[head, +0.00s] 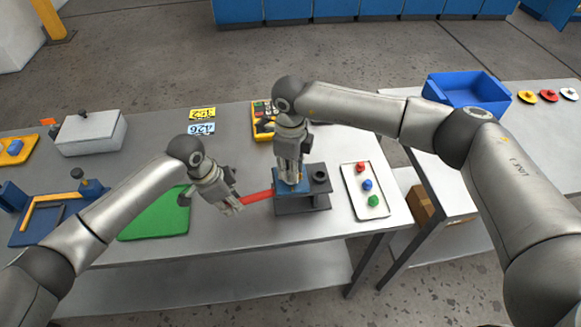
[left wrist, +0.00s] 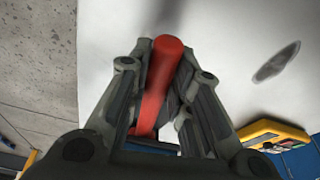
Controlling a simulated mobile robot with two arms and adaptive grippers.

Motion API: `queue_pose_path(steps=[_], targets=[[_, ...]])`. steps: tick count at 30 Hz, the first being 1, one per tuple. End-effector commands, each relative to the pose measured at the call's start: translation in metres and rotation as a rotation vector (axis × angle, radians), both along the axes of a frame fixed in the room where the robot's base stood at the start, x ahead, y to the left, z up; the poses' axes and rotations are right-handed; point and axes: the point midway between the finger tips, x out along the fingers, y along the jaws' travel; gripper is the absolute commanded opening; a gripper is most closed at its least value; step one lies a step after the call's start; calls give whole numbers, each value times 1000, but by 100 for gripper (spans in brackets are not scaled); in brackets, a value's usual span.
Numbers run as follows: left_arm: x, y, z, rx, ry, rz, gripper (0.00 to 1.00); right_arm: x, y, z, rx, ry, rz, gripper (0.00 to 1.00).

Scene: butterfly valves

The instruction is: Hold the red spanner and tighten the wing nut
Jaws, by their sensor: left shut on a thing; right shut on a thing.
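The red spanner (head: 257,196) reaches from my left gripper (head: 231,206) to the blue part on the dark valve stand (head: 303,203). My left gripper is shut on its handle; in the left wrist view the red spanner (left wrist: 162,80) lies between both fingers. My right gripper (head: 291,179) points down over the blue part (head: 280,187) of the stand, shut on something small. The wing nut is hidden by its fingers there. The spanner's far end is hard to make out at the stand.
A white tray (head: 353,197) with red, blue and green knobs stands right of the stand. A green mat (head: 155,222) lies to the left. A yellow case (head: 262,128) and number cards (head: 202,114) lie behind. A blue bin (head: 468,105) stands on the right table.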

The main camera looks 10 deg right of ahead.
Motion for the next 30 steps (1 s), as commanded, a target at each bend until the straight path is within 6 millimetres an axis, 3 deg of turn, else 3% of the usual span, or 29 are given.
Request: queue_pose_path(steps=[30], targets=[[-1, -1, 0, -1, 1, -3, 0, 0, 0, -1, 0, 0, -918, 0]])
